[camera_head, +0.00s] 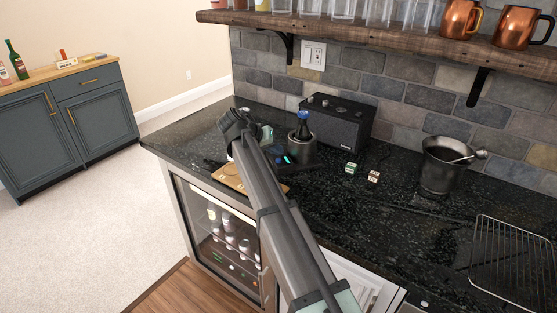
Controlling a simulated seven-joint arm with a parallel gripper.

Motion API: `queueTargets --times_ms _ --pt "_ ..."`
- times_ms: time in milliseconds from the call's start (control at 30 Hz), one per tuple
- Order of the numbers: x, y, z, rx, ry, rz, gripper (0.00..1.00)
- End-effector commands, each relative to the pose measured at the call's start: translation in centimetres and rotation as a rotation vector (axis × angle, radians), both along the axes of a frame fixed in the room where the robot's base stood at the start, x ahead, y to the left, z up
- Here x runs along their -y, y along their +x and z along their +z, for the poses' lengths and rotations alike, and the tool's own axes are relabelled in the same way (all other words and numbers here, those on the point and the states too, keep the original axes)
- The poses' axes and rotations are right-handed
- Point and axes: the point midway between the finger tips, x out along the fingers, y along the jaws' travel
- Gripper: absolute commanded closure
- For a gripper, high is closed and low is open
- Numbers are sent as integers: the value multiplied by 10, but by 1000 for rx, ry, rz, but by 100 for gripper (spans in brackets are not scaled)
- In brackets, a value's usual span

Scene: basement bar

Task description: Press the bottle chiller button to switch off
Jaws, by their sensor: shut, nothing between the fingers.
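The bottle chiller (302,153) stands on the black counter, a dark grey cylinder with a dark, blue-capped bottle (303,126) upright in it. A small cyan light (287,159) glows on the chiller's low front base. The button is too small to make out clearly beside that light. My arm reaches up from the bottom and bends just left of the chiller. My gripper (274,151) is small and dark, partly hidden by my arm, close to the left of the chiller's base. It is shut and empty. I cannot tell whether it touches the chiller.
A black speaker (338,122) stands behind the chiller. A wooden board (229,179) lies under my arm. A wooden shelf (400,35) overhangs the counter.

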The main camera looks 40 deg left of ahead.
Motion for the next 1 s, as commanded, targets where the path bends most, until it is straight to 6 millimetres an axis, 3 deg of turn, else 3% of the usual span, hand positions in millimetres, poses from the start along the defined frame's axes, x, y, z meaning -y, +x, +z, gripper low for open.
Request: queueTargets --times_ms 1000 --pt "0 0 -8 0 0 0 100"
